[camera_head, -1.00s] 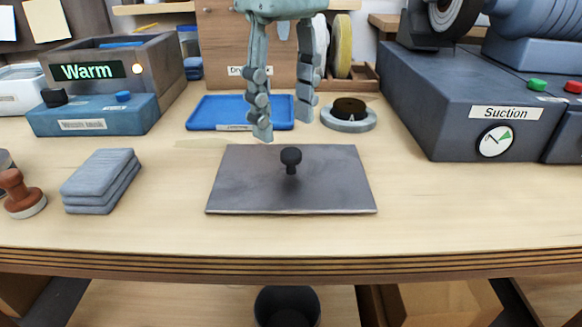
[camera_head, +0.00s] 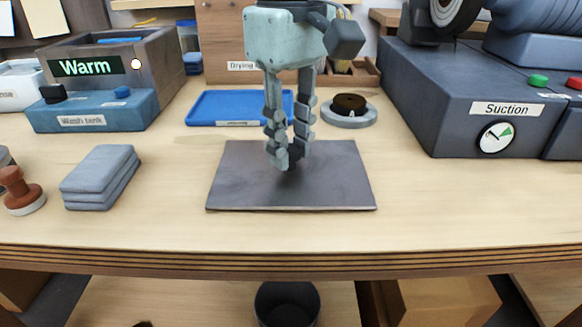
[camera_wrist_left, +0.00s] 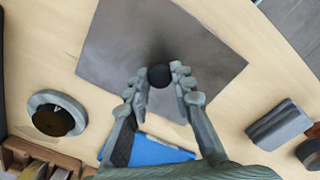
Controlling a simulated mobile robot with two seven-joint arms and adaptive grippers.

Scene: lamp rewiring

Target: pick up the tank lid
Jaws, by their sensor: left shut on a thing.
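The tank lid (camera_head: 245,187) is a flat dark grey plate with a small black knob at its middle, lying on the wooden bench in the head view. It also shows in the left wrist view (camera_wrist_left: 125,45). My left gripper (camera_head: 287,158) is above the lid, pointing down, with its fingers shut on the knob. In the left wrist view the black knob (camera_wrist_left: 159,76) sits between the two fingertips. In the head view the fingers mostly hide the knob. The lid appears flat on the bench. My right gripper is not in view.
A wash tank (camera_head: 95,110) labelled Warm stands at the left back. A blue tray (camera_head: 215,108) and a round grey holder (camera_head: 349,118) are behind the lid. Grey cloths (camera_head: 100,178) and a stamp-like tool (camera_head: 20,190) lie left. A suction unit (camera_head: 440,100) stands right. Bench beside the lid is clear.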

